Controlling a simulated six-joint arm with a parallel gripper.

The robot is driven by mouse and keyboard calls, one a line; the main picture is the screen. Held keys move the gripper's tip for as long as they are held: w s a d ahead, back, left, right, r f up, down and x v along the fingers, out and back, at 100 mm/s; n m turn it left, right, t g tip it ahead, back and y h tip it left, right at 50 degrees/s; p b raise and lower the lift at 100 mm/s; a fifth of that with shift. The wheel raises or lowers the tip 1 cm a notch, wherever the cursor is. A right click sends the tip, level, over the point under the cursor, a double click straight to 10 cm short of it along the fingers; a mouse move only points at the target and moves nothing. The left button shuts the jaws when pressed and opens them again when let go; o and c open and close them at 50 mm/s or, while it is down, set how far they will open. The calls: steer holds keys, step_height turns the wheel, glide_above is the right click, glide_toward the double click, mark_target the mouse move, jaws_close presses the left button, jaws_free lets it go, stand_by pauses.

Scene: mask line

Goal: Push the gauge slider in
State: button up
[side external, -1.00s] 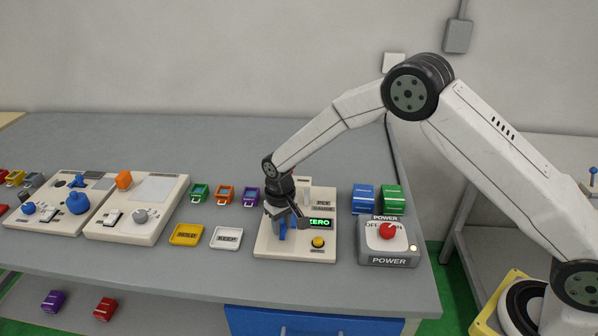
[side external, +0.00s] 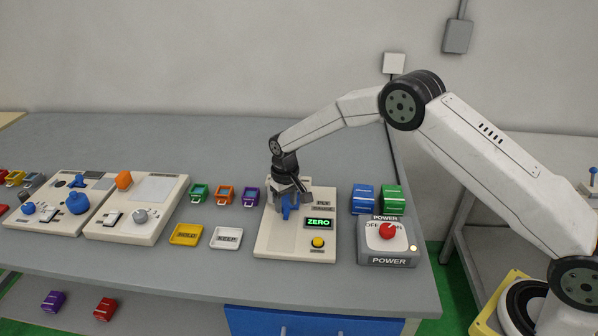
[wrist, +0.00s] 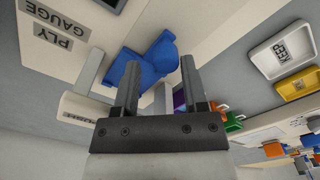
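The ply gauge (side external: 272,240) is a cream panel on the bench, with a ZERO display (side external: 319,223) lit green and a yellow button (side external: 318,242). Its blue slider (side external: 291,212) stands toward the back of the panel, below my gripper (side external: 287,193), and is partly hidden by it. In the wrist view the slider (wrist: 146,62) lies at and between the fingertips of my gripper (wrist: 159,72). The two fingers stand apart. Whether they touch the slider is unclear. The PLY GAUGE label (wrist: 55,27) shows at the upper left there.
A grey power box (side external: 388,246) with a red knob stands right of the gauge, with blue (side external: 363,199) and green (side external: 393,199) blocks behind it. Left are yellow (side external: 186,235) and white KEEP (side external: 226,238) trays, small coloured holders (side external: 225,196) and two control panels (side external: 135,210).

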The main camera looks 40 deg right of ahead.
steer(key=shift+o, duration=0.2)
steer(key=shift+s+a, duration=0.15)
steer(key=shift+r, duration=3.9)
steer(key=shift+s+d+r, duration=0.2)
steer(key=shift+s+r, duration=0.1)
steer(key=shift+s, duration=0.15)
steer(key=s+d+r+t, duration=0.1)
steer(key=s+d+r, duration=0.1)
steer(key=s, duration=1.2)
steer(key=s+d+r+t, duration=0.1)
steer(key=s+d, duration=0.1)
steer(key=s, duration=1.2)
steer(key=shift+s+d+r, duration=0.2)
steer(key=shift+d+r, duration=0.15)
steer(key=shift+d, duration=0.05)
